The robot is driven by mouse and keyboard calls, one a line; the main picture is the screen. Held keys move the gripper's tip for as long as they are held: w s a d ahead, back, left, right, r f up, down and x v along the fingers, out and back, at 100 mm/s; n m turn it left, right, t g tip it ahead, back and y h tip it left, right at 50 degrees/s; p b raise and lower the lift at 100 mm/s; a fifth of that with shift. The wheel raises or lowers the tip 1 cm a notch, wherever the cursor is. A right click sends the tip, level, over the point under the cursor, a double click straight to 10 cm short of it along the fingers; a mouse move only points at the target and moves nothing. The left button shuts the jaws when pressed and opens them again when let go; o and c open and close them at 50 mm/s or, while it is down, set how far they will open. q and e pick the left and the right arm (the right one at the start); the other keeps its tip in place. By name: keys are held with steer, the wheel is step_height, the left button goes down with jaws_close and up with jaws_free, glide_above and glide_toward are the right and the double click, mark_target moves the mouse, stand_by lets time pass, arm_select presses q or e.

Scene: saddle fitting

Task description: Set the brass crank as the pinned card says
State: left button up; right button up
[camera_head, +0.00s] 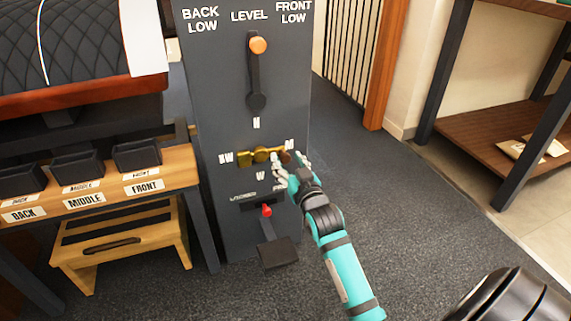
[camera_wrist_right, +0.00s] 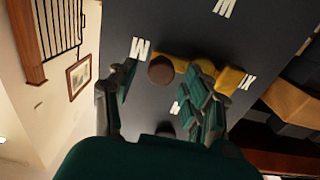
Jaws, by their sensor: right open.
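The brass crank (camera_head: 262,155) is on the front of the dark grey post (camera_head: 232,95). Its arm lies roughly level, with the brown knob (camera_wrist_right: 162,71) at the right end in the head view, by the M mark (camera_head: 290,144). Other marks stand above, left and below the hub. My right gripper (camera_head: 289,163) is open at the knob; in the right wrist view the knob appears between the fingers (camera_wrist_right: 165,88), and contact cannot be told. A white sheet (camera_head: 143,35) hangs by the saddle with no readable text; I cannot tell whether it is the pinned card. My left gripper is not in view.
Above the crank, an orange-knobbed lever (camera_head: 258,45) points up to LEVEL. Below it is a red-knobbed lever (camera_head: 266,211). A wooden bench (camera_head: 190,165) with black bins and a step stool (camera_head: 120,245) stand left. Carpet (camera_head: 410,230) is clear at right.

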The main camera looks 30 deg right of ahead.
steer(key=shift+x, duration=1.05)
jaws_close()
